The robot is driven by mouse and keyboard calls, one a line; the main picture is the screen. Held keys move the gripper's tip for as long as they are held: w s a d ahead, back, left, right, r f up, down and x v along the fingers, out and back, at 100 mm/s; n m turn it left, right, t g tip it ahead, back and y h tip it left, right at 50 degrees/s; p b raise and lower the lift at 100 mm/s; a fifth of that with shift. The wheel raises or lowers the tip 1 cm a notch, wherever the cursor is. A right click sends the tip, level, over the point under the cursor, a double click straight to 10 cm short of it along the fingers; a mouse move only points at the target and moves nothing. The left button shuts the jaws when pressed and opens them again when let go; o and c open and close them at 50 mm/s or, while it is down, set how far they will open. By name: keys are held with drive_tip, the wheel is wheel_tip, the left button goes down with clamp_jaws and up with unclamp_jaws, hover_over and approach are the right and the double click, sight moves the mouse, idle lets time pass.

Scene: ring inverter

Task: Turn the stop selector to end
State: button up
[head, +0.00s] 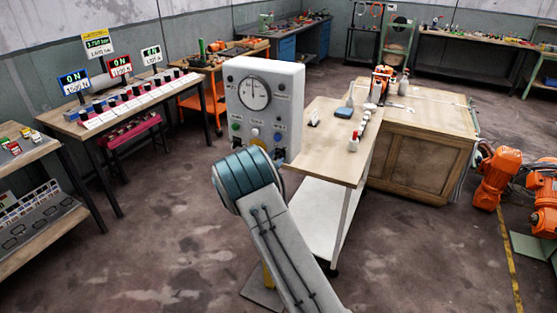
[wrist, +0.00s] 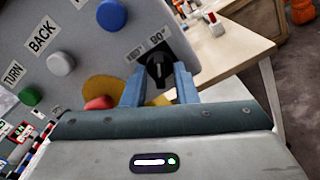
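A grey control panel (head: 285,85) on a stand shows in the head view, with my arm in front of its lower part. In the wrist view the panel (wrist: 75,75) fills the upper left. A black selector knob (wrist: 158,70) has two small labels above it, too blurred to read surely. My gripper (wrist: 159,80) has its two blue fingers on either side of this knob, apart from each other. I see no clear grip on it.
The panel also carries a blue button (wrist: 60,63), a green button (wrist: 30,96), a red button (wrist: 98,103) by a yellow plate and a round gauge (head: 254,92). A wooden-topped bench (head: 335,140) stands close on the right. Open floor (head: 150,250) lies at left.

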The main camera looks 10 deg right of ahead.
drive_tip(key=shift+d, duration=0.45)
drive_tip(key=shift+a, duration=0.35)
drive_tip(key=shift+s+f+n+b, duration=0.1)
drive_tip(key=shift+n+b, duration=0.35)
drive_tip(key=shift+n, duration=2.5)
drive_tip(key=shift+f+n+b, duration=0.1)
drive_tip(key=shift+n+b, duration=0.35)
drive_tip(key=shift+n, duration=2.5)
drive_tip(key=o, duration=0.6)
drive_tip(key=shift+r, duration=0.1)
